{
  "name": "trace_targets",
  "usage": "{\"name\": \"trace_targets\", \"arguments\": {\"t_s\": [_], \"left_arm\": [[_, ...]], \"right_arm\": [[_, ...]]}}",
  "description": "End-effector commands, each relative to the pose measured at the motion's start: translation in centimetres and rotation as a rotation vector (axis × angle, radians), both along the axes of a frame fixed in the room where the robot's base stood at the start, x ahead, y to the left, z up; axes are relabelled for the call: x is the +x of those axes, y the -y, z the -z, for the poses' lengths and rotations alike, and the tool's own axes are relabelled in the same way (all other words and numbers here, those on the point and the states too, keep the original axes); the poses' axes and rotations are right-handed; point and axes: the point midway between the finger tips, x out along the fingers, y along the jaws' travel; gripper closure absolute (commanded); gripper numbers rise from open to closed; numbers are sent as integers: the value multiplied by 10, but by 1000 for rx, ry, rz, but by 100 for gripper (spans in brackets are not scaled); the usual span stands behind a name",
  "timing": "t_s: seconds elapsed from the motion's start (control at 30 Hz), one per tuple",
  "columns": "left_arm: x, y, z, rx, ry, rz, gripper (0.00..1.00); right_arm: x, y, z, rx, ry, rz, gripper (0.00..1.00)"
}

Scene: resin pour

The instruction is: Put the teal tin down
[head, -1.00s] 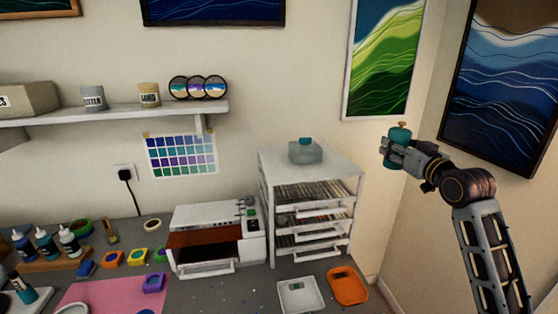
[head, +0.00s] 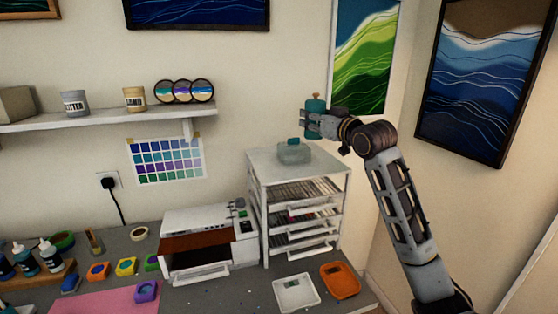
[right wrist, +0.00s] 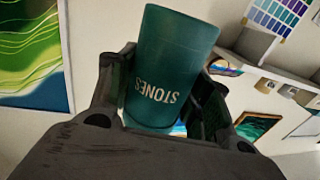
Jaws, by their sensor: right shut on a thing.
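The teal tin (head: 316,104) is held up in the air by my right gripper (head: 311,121), above the right part of the white drawer rack (head: 257,164). In the right wrist view the tin (right wrist: 170,62) sits between the two fingers of the gripper (right wrist: 165,95), its "STONES" label upside down in that picture. The gripper is shut on it. My left gripper is not in view.
A clear container with a teal cap (head: 294,152) stands on the rack top, close below the gripper. A white oven-like box (head: 205,240) is left of the rack. The wall shelf (head: 100,119) holds several things.

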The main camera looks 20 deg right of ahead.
Motion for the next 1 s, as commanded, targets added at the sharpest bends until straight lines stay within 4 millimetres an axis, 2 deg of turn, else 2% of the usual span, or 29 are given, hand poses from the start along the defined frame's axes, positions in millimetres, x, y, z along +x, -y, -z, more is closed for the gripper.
{"name": "trace_targets", "arguments": {"t_s": [0.47, 0.63, 1.0], "left_arm": [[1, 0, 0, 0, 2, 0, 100], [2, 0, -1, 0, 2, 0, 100], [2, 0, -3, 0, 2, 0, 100]], "right_arm": [[0, 0, 1, 0, 0, 1, 76], [0, 0, 12, 1, -2, 1, 76], [0, 0, 49, 0, -1, 1, 76]]}}
